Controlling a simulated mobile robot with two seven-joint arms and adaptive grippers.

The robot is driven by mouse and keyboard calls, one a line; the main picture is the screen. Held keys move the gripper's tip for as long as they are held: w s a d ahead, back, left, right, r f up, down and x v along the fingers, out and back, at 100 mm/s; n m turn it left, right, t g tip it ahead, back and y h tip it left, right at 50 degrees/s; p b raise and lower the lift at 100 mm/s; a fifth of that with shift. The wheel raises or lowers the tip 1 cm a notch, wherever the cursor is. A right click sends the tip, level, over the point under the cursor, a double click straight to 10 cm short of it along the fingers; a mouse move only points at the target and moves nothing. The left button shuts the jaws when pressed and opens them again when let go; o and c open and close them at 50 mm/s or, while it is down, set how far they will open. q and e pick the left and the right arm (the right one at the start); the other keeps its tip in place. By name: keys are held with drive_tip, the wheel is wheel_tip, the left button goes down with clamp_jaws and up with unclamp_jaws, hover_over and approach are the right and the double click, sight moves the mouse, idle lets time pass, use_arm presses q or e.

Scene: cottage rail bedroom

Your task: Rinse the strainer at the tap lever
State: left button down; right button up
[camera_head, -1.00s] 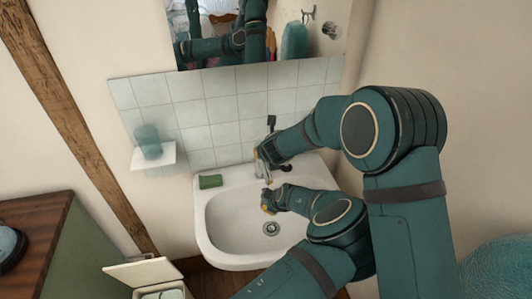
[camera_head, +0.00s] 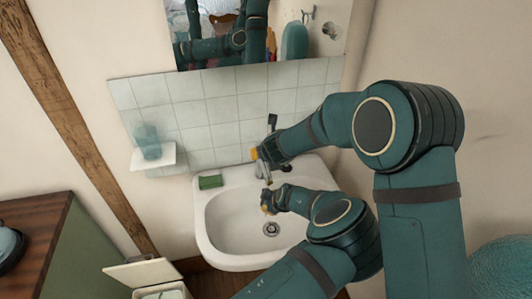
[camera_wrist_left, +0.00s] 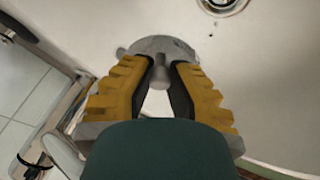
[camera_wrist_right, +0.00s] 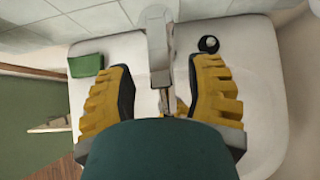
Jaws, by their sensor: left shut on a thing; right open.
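The strainer (camera_wrist_left: 178,47) is a grey disc with a short stubby knob. My left gripper (camera_head: 266,203) is shut on the knob and holds the strainer over the basin, below the tap. The fingers hide part of it, and it is hard to make out in the head view. The tap (camera_wrist_right: 158,45) is pale metal and stands at the back of the sink. My right gripper (camera_head: 262,157) is open at the tap, its fingers on either side of it in the right wrist view. I cannot tell whether they touch the lever.
The white sink (camera_head: 215,238) has a drain (camera_head: 271,229) in its floor. A green sponge (camera_head: 210,182) lies on its back left rim, and a small black round thing (camera_wrist_right: 208,44) sits right of the tap. A shelf (camera_head: 154,159) holds a cup (camera_head: 148,140). A lidded bin (camera_head: 140,273) stands front left.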

drive_tip(key=v, duration=1)
drive_tip(key=shift+s, duration=0.2)
drive_tip(key=shift+r, duration=0.15)
